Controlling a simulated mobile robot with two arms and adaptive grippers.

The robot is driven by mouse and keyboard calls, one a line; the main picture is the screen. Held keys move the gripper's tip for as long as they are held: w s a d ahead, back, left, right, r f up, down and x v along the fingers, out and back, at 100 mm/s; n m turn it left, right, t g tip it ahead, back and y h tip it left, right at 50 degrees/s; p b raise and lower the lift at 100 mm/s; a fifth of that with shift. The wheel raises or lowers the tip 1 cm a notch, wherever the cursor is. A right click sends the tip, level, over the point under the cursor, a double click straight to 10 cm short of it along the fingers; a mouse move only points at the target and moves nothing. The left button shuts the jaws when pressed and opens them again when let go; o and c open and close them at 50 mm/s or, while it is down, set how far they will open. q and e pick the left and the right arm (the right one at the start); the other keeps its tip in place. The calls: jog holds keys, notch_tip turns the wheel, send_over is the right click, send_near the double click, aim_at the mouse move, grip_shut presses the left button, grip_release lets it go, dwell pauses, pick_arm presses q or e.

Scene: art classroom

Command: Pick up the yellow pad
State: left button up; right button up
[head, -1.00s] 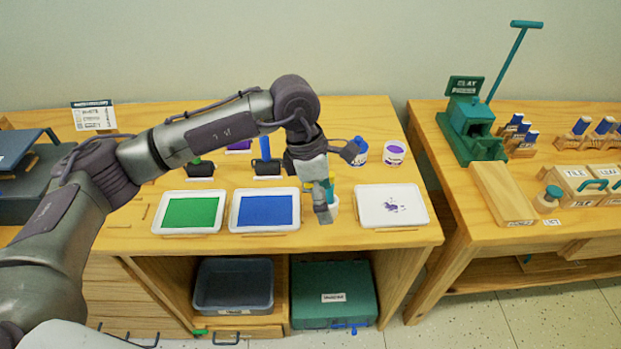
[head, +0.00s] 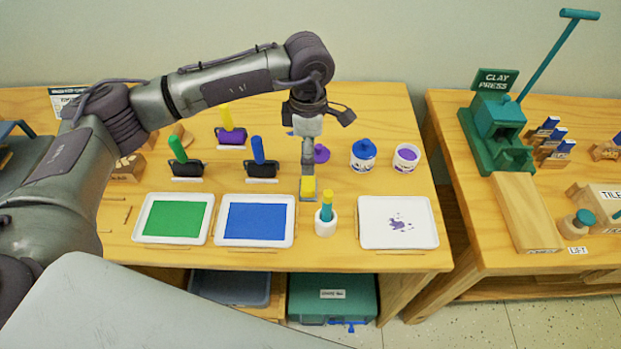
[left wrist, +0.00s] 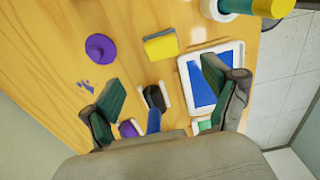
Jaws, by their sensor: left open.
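My left gripper (head: 308,160) hangs pointing down just behind the pad in the head view. In the left wrist view my left gripper (left wrist: 161,78) has its two dark green fingers spread wide with nothing held between them. My right gripper is not in view.
Around the pad are a blue tray (head: 255,221), a white cup (head: 326,227) with a yellow-green stick, a white tray (head: 398,236) and a purple lid (head: 321,153). Stampers, including a blue-handled one (head: 262,170), stand at left. Paint jars (head: 363,160) stand at right.

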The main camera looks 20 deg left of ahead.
pick_arm(q)
send_over(308, 181)
notch_tip(308, 181, down, 4)
jog(key=shift+s+f+p, duration=0.15)
jog(key=shift+f+p, duration=0.05)
jog(key=shift+p, duration=0.1)
jog(key=shift+f, duration=0.55)
notch_tip(308, 181, down, 4)
jog(key=shift+f+p, duration=0.2)
jog(key=shift+p, duration=0.75)
jog(key=shift+f, duration=0.3)
jog(key=shift+c, duration=1.8)
jog(key=c, duration=0.9)
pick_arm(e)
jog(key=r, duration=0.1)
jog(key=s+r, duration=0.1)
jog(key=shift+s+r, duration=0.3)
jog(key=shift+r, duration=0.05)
